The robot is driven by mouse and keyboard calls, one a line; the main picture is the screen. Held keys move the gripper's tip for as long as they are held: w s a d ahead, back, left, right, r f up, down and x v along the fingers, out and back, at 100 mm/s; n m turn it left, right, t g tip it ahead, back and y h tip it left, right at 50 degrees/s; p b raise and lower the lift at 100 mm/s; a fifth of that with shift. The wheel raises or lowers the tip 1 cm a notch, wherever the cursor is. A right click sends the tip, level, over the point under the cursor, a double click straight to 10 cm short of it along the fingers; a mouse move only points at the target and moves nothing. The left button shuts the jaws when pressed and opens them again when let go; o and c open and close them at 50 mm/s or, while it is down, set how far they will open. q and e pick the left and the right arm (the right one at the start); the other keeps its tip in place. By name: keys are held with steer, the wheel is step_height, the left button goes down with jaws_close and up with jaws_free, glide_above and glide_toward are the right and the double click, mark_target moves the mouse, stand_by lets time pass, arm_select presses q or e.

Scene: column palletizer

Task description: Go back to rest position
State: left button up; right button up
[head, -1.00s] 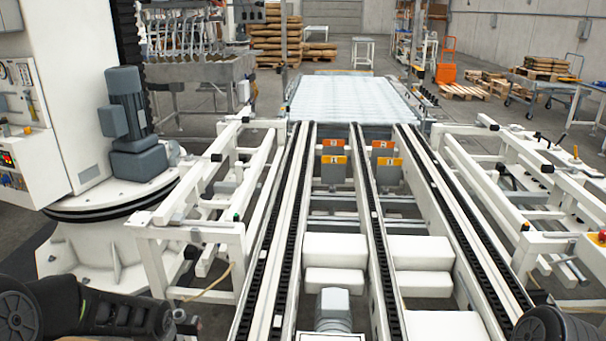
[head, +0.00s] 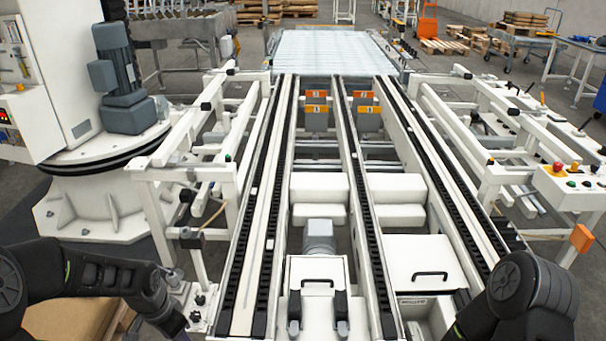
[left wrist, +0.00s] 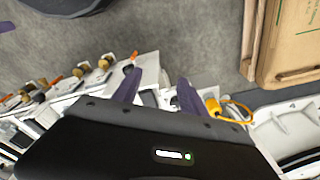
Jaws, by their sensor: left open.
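My left gripper (left wrist: 158,88) shows in the left wrist view with its two purple fingers apart and nothing between them. Beyond the fingers are white machine parts and grey floor. In the head view my left arm comes in at the lower left, with the gripper cut off by the bottom edge. My right arm shows as a dark link at the lower right; its gripper is out of the frame.
A chain conveyor (head: 263,170) runs away from me to a translucent roller deck (head: 335,52). White side frames stand left and right. A control box (head: 570,187) with a red button is at the right. A cardboard box (head: 75,305) is at lower left, also in the left wrist view (left wrist: 292,45).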

arm_select(q)
steer(key=d+f+n+t+h+p, duration=0.15)
steer(key=d+f+n, duration=0.45)
steer(key=d, duration=0.7)
steer(key=s+d+f, duration=0.2)
steer(key=s+d, duration=0.1)
steer(key=s, duration=0.2)
steer(key=s+d+f+n+g+h+p, duration=0.1)
steer(key=s+d+f, duration=0.1)
steer(key=s+d, duration=0.2)
steer(key=s+d+f+g+h+p, duration=0.1)
steer(key=s+d+f, duration=0.2)
steer(key=s, duration=0.5)
steer(key=shift+s+d, duration=0.25)
steer(key=shift+d, duration=0.25)
steer(key=shift+h, duration=0.25)
